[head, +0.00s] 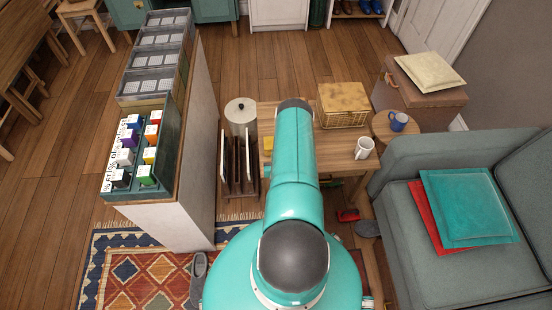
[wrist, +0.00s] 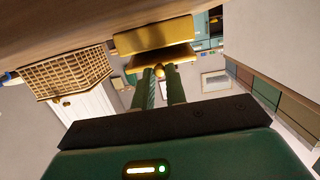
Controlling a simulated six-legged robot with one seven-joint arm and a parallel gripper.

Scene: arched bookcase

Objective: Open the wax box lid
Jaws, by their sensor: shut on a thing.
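The wax box (wrist: 150,36) is yellow and shows at the top middle of the wrist view, which looks upside down. Its yellow lid (wrist: 180,58) lies nearer my gripper, with a dark band between lid and box. A small round knob (wrist: 158,70) sits on the lid. The green fingers of my gripper (wrist: 161,75) are closed around the knob. In the head view, a yellow piece of the box (head: 268,144) shows at the left of the small wooden table (head: 340,146). My arm hides the rest and the gripper there.
A wicker basket (head: 343,104) stands at the back of the table, and a white mug (head: 364,148) at its right. A blue mug (head: 398,121) is on a round stool. A rack (head: 240,165) stands left of the table; a sofa (head: 440,270) is at right.

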